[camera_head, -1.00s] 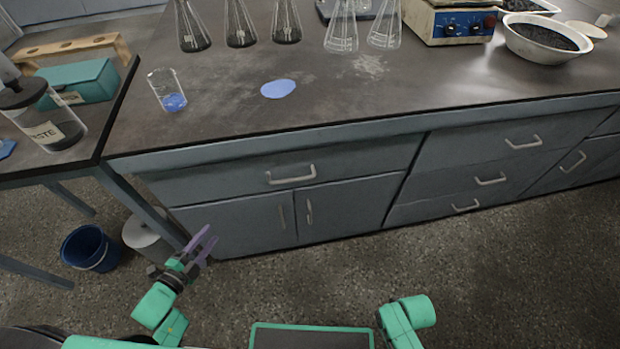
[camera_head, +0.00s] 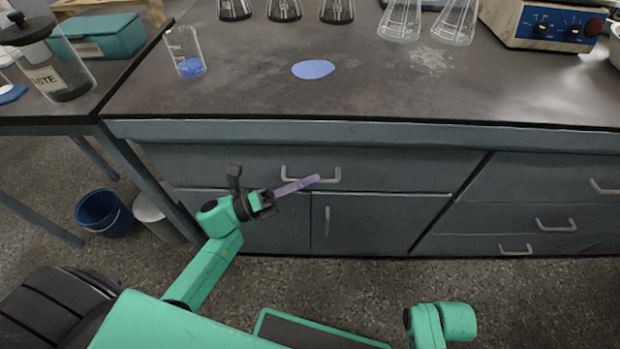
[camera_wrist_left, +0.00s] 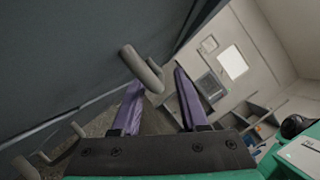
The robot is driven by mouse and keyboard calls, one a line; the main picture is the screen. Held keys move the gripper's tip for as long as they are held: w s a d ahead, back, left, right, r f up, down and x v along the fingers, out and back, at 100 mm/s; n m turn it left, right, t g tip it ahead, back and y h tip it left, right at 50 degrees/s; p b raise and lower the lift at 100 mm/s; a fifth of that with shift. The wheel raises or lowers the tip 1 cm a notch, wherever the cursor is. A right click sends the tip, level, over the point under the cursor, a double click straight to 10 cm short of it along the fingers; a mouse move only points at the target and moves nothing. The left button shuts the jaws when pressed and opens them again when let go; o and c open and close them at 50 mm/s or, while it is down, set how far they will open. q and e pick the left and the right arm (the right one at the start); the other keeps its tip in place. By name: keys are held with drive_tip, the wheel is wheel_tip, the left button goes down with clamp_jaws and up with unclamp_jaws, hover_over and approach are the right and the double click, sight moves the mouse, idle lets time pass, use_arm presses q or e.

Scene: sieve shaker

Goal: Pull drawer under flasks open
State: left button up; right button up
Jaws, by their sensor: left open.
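The drawer (camera_head: 400,168) under the flasks is a wide grey-blue front just below the bench top, and it is shut. Its pale bar handle (camera_head: 310,174) also shows in the left wrist view (camera_wrist_left: 142,68). Several flasks (camera_head: 400,22) stand at the back of the bench above it. My left gripper (camera_head: 314,181) has purple fingers and is open in front of the drawer. In the left wrist view its fingertips (camera_wrist_left: 157,80) lie on either side of the handle's near end. I cannot tell whether they touch it. My right gripper is out of view.
Below the drawer are cupboard doors with upright handles (camera_head: 327,221). A stack of drawers (camera_head: 500,220) is at the right. A beaker (camera_head: 187,58) and a blue disc (camera_head: 313,69) rest on the bench. A blue bucket (camera_head: 103,214) stands on the floor at the left.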

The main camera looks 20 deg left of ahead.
use_arm(q)
drive_tip(key=shift+w+d, duration=0.25)
drive_tip(key=shift+d, duration=0.1)
clamp_jaws()
idle(1.2)
